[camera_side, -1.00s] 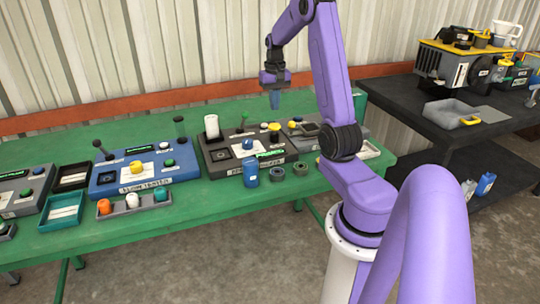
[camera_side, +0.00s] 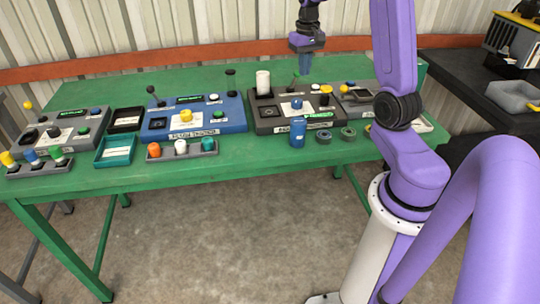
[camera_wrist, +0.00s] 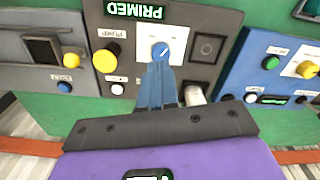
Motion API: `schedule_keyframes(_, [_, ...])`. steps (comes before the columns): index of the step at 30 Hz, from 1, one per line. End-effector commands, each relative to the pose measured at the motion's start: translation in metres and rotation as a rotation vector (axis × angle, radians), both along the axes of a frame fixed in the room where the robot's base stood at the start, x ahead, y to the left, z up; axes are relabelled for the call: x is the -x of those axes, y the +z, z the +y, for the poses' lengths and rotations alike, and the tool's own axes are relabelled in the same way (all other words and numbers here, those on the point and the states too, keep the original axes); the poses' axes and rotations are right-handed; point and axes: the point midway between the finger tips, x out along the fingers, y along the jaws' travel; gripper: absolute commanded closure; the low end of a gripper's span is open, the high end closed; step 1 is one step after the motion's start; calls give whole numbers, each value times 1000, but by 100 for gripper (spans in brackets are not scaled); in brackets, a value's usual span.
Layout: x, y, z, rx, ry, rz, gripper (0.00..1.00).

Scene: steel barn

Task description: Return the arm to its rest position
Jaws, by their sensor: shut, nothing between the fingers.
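My gripper (camera_side: 305,66) has blue fingers and hangs above the dark control panel (camera_side: 268,124), near the back of the green table. Its fingers are together and empty, and apart from the panel in the side view. In the wrist view the closed fingers (camera_wrist: 161,84) point toward the panel, with the blue knob (camera_wrist: 161,49) just past their tips. A display reading PRIMED (camera_wrist: 135,11) shows there too. The fingers and gripper body hide part of the panel and of a white cylinder (camera_wrist: 194,95).
The green table (camera_side: 75,97) carries a blue panel (camera_side: 155,130), a grey panel (camera_side: 88,128) and a teal tray (camera_side: 115,150). A blue bottle (camera_side: 298,134) and two dark rings (camera_side: 324,137) stand at the front edge. A black bench (camera_side: 470,80) is at right.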

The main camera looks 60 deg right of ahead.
Motion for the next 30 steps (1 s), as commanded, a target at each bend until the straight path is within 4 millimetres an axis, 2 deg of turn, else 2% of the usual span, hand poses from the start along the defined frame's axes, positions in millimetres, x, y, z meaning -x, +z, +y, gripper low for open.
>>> schedule_keyframes(1, [-4,3,24,2,69,-2,100])
schedule_keyframes(3, [-5,6,54,2,155,-4,100])
schedule_keyframes(8, [1,12,121,2,355,-6,100])
schedule_keyframes(15, [37,17,208,2,655,-12,100])
schedule_keyframes(21, [83,18,263,0,904,-16,100])
schedule_keyframes(24, [110,18,283,-1,1030,-18,100])
schedule_keyframes(30, [168,15,309,-4,1278,-22,100])
